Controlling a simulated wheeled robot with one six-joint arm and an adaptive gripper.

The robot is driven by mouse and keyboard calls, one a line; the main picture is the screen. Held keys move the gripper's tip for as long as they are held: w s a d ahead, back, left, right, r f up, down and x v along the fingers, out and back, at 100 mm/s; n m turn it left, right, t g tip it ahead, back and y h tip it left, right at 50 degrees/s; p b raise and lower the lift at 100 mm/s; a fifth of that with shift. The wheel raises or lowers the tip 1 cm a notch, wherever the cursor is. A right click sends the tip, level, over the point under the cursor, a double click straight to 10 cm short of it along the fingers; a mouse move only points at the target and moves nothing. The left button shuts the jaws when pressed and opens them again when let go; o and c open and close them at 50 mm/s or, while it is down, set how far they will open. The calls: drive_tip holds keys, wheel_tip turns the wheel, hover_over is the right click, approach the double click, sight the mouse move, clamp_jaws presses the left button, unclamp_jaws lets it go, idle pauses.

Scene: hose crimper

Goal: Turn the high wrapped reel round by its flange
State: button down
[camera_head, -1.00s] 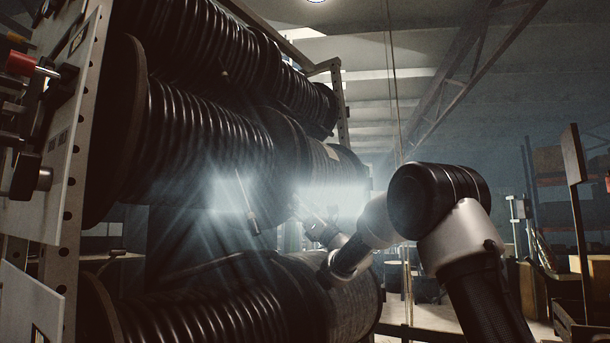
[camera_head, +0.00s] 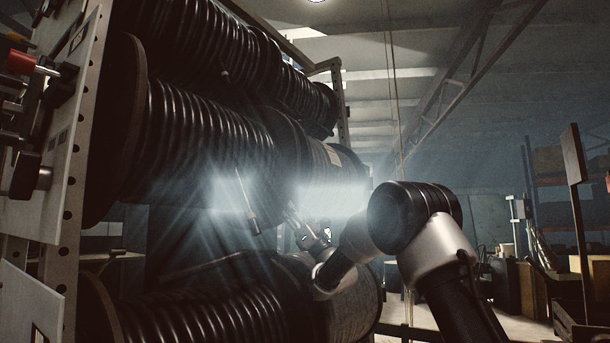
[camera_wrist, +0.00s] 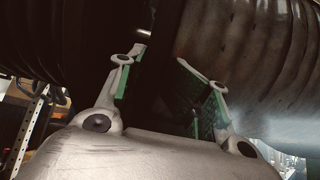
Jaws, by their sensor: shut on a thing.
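The high wrapped reel (camera_head: 318,165) sits in the middle tier of the rack in the head view, wrapped in shiny film with a small pale label. In the wrist view its wrapped side (camera_wrist: 250,55) fills the right. Its dark flange (camera_wrist: 160,45) stands between the wrap and a ribbed black hose reel on the left. My gripper (camera_wrist: 165,75) is shut on the flange, one green-padded finger on each side. In the head view my gripper (camera_head: 297,222) is small below the reel, partly lost in glare; its contact is hidden there.
Hose reels fill the tiers above and beside, including a ribbed middle reel (camera_head: 200,150). A lower wrapped reel (camera_head: 355,305) lies close under my wrist. A perforated rack post (camera_head: 75,170) stands at left. Open floor shows at right.

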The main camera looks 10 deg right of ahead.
drive_tip(key=shift+s+a+r+n+g+y, duration=0.35)
drive_tip(key=shift+a+r+n+g+y, duration=0.15)
drive_tip(key=shift+a+r, duration=0.1)
drive_tip(key=c, duration=1.2)
unclamp_jaws()
drive_tip(key=shift+a+f, duration=0.1)
drive_tip(key=shift+a, duration=0.1)
drive_tip(key=shift+f, duration=0.15)
drive_tip(key=shift+s+d+f, duration=0.2)
drive_tip(key=shift+d+f, duration=0.05)
drive_tip(key=shift+f, duration=0.15)
drive_tip(key=shift+c, duration=0.6)
drive_tip(key=v, duration=0.8)
drive_tip(key=shift+d, duration=0.25)
